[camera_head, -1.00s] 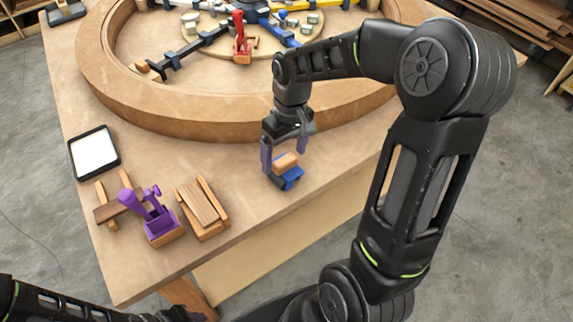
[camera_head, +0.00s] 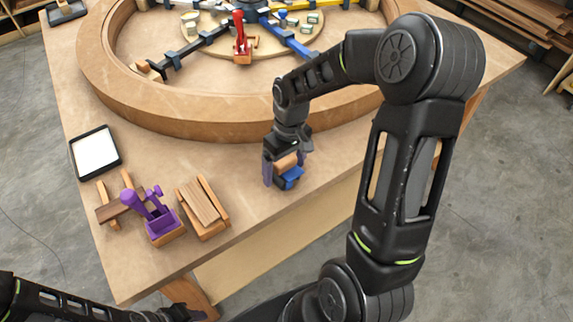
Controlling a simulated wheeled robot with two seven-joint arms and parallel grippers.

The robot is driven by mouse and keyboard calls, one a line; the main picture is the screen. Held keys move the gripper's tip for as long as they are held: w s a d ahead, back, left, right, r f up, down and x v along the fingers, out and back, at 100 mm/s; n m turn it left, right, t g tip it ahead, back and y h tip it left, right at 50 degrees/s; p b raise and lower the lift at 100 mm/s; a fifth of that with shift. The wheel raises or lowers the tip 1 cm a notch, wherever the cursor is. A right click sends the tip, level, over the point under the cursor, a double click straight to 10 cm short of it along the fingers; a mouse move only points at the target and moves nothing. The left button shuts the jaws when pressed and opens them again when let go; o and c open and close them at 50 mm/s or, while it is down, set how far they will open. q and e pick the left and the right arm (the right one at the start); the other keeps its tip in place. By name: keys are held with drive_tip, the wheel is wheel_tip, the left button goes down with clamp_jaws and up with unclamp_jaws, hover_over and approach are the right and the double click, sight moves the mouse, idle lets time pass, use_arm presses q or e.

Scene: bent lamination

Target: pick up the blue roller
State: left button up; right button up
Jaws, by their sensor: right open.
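The blue roller (camera_head: 291,178), a small blue frame with a wooden cylinder on top, sits on the table near its front edge. My right gripper (camera_head: 284,171) is open and lowered over it. Its purple-grey left finger is beside the roller's left side; the other finger is at the right, partly hidden. I cannot tell whether the fingers touch the roller. My left arm crosses the bottom left corner, and its gripper (camera_head: 184,313) shows only partly at the bottom edge, away from the roller.
A large curved wooden ring (camera_head: 180,118) stands behind the roller. The table (camera_head: 225,160) is bare around the roller.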

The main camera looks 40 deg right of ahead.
sight(284, 160)
drive_tip(key=shift+c, duration=0.3)
drive_tip(key=c, duration=1.6)
drive_tip(key=shift+r, duration=0.15)
drive_tip(key=shift+c, duration=0.7)
wheel_tip(284, 160, up, 10)
drive_tip(key=shift+f+b, duration=0.1)
drive_tip(key=shift+b, duration=0.35)
drive_tip(key=o, duration=1.1)
drive_tip(key=c, duration=0.9)
